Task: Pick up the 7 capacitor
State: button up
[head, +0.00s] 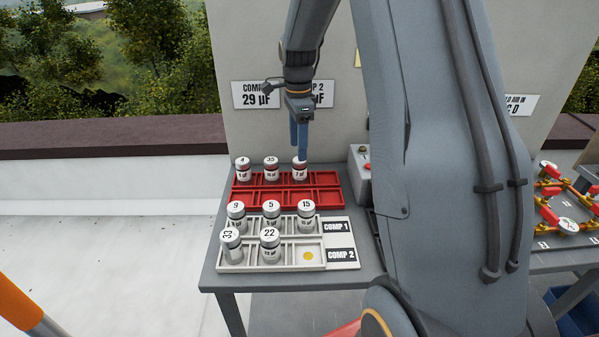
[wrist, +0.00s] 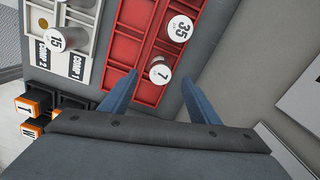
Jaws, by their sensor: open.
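The 7 capacitor (head: 300,172), a silver can with a white numbered top, stands upright in the red tray (head: 325,190), at the right of the three cans there. It also shows in the wrist view (wrist: 160,75), with its 7 readable. My gripper (head: 301,155) points down over this can, and its blue fingertips partly cover the can's top. In the wrist view my gripper (wrist: 158,72) is open, with one finger on each side of the 7 can. I cannot tell how far the tips reach down beside it.
The 35 capacitor (head: 271,168) and 4 capacitor (head: 243,168) stand left of the 7 can. The white tray (head: 343,252) in front holds several cans; its yellow-dotted slot (head: 308,256) is empty. A grey box (head: 360,170) stands right of the red tray.

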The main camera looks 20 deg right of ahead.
aim_at(299, 164)
jog(key=shift+w+d+f, duration=0.2)
jog(key=shift+f+m, duration=0.3)
jog(key=shift+f, duration=0.05)
jog(key=shift+s+f+p, duration=0.15)
jog(key=shift+f+p, duration=1.4)
jog(key=shift+f, duration=1.85)
jog(key=c, duration=1.2)
jog(key=shift+r, duration=0.15)
